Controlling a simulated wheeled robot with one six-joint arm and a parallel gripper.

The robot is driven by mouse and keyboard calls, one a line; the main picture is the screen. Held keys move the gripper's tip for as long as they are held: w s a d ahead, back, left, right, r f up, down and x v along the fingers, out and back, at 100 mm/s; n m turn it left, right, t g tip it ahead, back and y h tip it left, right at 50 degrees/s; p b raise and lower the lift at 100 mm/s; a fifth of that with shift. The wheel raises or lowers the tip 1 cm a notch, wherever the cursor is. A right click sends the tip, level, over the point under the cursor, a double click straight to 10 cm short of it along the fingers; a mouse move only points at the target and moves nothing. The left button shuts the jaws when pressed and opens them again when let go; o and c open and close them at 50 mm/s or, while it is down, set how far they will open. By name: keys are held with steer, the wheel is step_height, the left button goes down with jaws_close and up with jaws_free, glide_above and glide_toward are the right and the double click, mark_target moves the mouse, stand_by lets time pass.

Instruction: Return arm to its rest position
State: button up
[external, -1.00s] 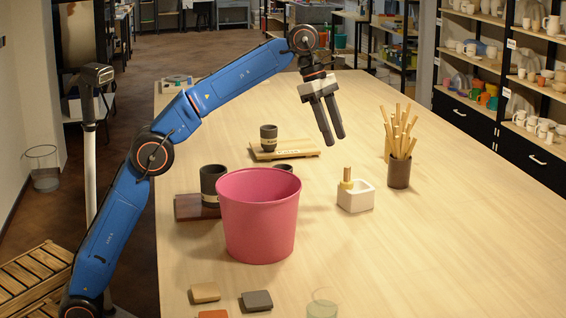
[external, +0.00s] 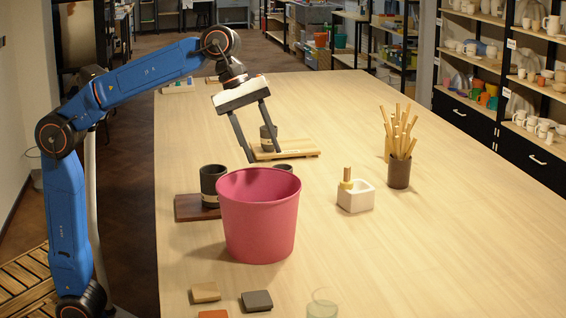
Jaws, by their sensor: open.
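My blue arm reaches in from the left and is bent over the table's left part. My gripper (external: 264,158) is open and empty, its two fingers spread and pointing down. In the picture it overlaps a dark cup (external: 268,132) on a light wooden board (external: 300,149). The fingertips show just above the rim of the pink bucket (external: 258,220). I cannot tell how far they are from the cup or the bucket.
A dark cup (external: 211,182) stands on a dark board (external: 186,208) left of the bucket, which partly hides another small cup. A white pot (external: 356,197) and a dark holder of sticks (external: 399,173) stand right. Tiles (external: 257,300) lie in front. The table's right side is clear.

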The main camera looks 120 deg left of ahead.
steer(key=s+d+f+m+h, duration=0.1)
steer(key=s+d+f+m, duration=0.35)
steer(key=s+d, duration=0.35)
steer(key=s+d+f+m, duration=0.3)
steer(key=s+d+m, duration=0.25)
steer(key=d, duration=0.45)
steer(key=s+d+f+m, duration=0.1)
steer(key=s+f+m, duration=0.4)
steer(key=f, duration=0.6)
steer(key=s+d+f+m+y, duration=0.1)
steer(key=s+f+m, duration=0.4)
steer(key=f, duration=0.6)
steer(key=s+d+f+m, duration=0.3)
steer(key=s+f+m, duration=0.2)
steer(key=s+f, duration=0.3)
step_height(320, 180, down, 3)
steer(key=shift+r+g+y, duration=0.1)
steer(key=shift+g+y, duration=0.2)
steer(key=shift+g, duration=0.1)
